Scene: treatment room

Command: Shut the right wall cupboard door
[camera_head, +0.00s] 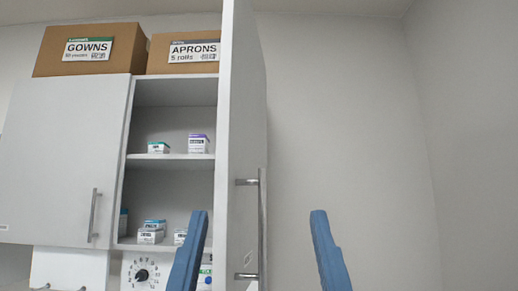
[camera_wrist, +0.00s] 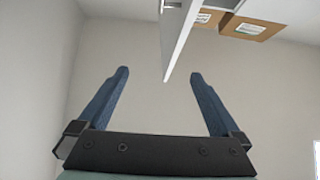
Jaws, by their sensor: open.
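The right wall cupboard door (camera_head: 240,120) is a light grey panel standing wide open, seen nearly edge-on, jutting out towards me. Its upright metal bar handle (camera_head: 260,225) is on the face turned right. The open cupboard bay (camera_head: 175,95) shows left of it. My gripper (camera_head: 258,213) is open and empty, its blue fingers spread either side of the door's lower part in the head view. In the wrist view the door (camera_wrist: 184,35) ends between and beyond the fingertips of my gripper (camera_wrist: 159,74), nearer the right one. I cannot tell whether they touch.
The left cupboard door (camera_head: 60,160) is shut. Boxes of gowns (camera_head: 90,50) and aprons (camera_head: 185,50) sit on top. Small medicine boxes (camera_head: 198,144) stand on the shelves. A dial (camera_head: 141,275) shows below. Bare wall (camera_head: 350,120) lies to the right.

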